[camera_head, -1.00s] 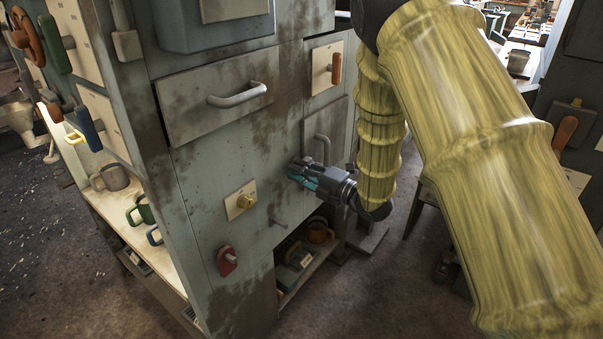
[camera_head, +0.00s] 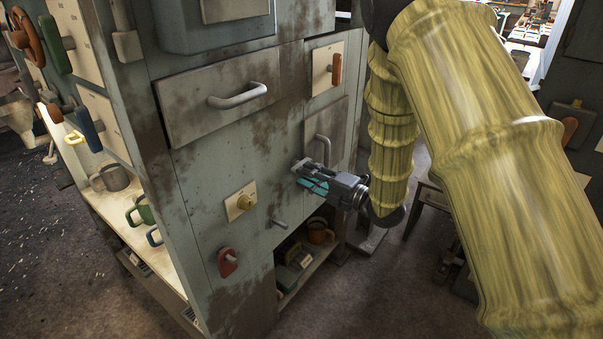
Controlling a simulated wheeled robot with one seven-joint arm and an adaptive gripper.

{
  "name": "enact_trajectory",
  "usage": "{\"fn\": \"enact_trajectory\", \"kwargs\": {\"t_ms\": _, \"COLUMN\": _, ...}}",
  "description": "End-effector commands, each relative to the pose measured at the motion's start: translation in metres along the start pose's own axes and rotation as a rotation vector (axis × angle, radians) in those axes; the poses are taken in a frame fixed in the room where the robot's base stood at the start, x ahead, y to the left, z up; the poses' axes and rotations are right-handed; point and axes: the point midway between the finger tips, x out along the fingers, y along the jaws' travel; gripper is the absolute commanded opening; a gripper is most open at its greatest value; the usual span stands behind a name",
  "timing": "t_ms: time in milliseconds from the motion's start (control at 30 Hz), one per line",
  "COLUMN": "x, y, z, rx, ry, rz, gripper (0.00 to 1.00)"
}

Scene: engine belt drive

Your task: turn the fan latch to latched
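My gripper (camera_head: 308,176) is in front of the cabinet's front face, pointing left toward it, just below a small door with a grey handle (camera_head: 323,151). Its dark fingers and a teal part show, but how far they are apart is not clear. Nothing is clearly held. No label marks the fan latch. My gripper appears apart from all of these.
A drawer with a grey handle (camera_head: 238,96) is at the upper left. An open shelf (camera_head: 301,284) below holds an orange mug (camera_head: 320,232). Green and blue handles are on the cabinet's left side. My arm covers much of the right. Floor is clear in front.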

Motion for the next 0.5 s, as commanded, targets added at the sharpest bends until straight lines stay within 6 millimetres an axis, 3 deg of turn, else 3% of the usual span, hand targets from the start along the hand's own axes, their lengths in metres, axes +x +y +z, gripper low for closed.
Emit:
{"fn": "enact_trajectory", "kwargs": {"t_ms": 300, "x": -0.058, "y": -0.001, "z": 0.0, "rx": 0.001, "ry": 0.0, "rz": -0.001, "gripper": 0.24}}
{"fn": "enact_trajectory", "kwargs": {"t_ms": 500, "x": -0.08, "y": -0.001, "z": 0.0, "rx": 0.0, "ry": 0.001, "rz": -0.001, "gripper": 0.24}}
